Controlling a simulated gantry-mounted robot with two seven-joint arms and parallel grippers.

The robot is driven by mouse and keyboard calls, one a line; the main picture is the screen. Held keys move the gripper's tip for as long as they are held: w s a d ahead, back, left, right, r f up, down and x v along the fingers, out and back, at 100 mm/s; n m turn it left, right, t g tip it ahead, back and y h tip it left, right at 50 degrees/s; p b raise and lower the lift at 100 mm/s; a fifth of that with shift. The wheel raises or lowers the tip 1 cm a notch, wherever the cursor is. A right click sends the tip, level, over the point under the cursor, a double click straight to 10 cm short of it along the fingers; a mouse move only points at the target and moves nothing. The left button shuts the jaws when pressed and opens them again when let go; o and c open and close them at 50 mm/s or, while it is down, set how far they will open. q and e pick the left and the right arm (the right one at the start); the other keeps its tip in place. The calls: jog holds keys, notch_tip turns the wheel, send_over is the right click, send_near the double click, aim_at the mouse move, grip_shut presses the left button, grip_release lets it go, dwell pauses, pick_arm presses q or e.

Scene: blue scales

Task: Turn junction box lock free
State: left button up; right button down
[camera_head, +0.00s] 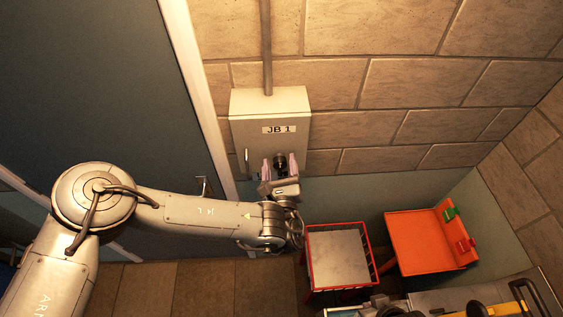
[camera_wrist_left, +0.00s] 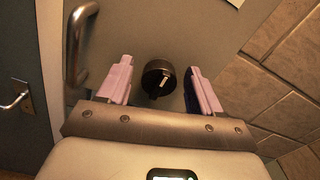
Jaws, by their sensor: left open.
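The junction box (camera_head: 270,106) is a pale grey wall box labelled JB 1, with a grey pipe running up from it. Its lock (camera_wrist_left: 159,78) is a dark round knob with a light slot mark, low on the box front; it also shows in the head view (camera_head: 280,160). My left gripper (camera_head: 280,164) is open in front of the lock, with one pink-padded finger on each side; the fingers also show in the left wrist view (camera_wrist_left: 160,82). Neither finger visibly touches the knob. My right gripper is not in view.
A metal handle (camera_wrist_left: 76,45) sits on the box, left of the lock. A door with a handle (camera_head: 204,187) is to the left. A red-framed cart (camera_head: 340,258) and an orange table (camera_head: 418,240) stand below right.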

pick_arm(q)
jog(key=c, duration=1.1)
jog(key=shift+o, duration=0.2)
jog(key=shift+f+m+b, duration=0.25)
jog(key=shift+m+b, duration=1.45)
jog(key=shift+b, duration=0.2)
jog(key=m+b, duration=0.4)
jog(key=m, duration=0.1)
jog(key=shift+d, duration=0.2)
jog(key=m+b, duration=0.2)
jog(key=m, duration=0.2)
jog(key=shift+m, duration=0.4)
jog(key=m+b, duration=0.1)
jog(key=m, duration=0.2)
jog(key=shift+d+m, duration=0.1)
jog(key=shift+m, duration=0.7)
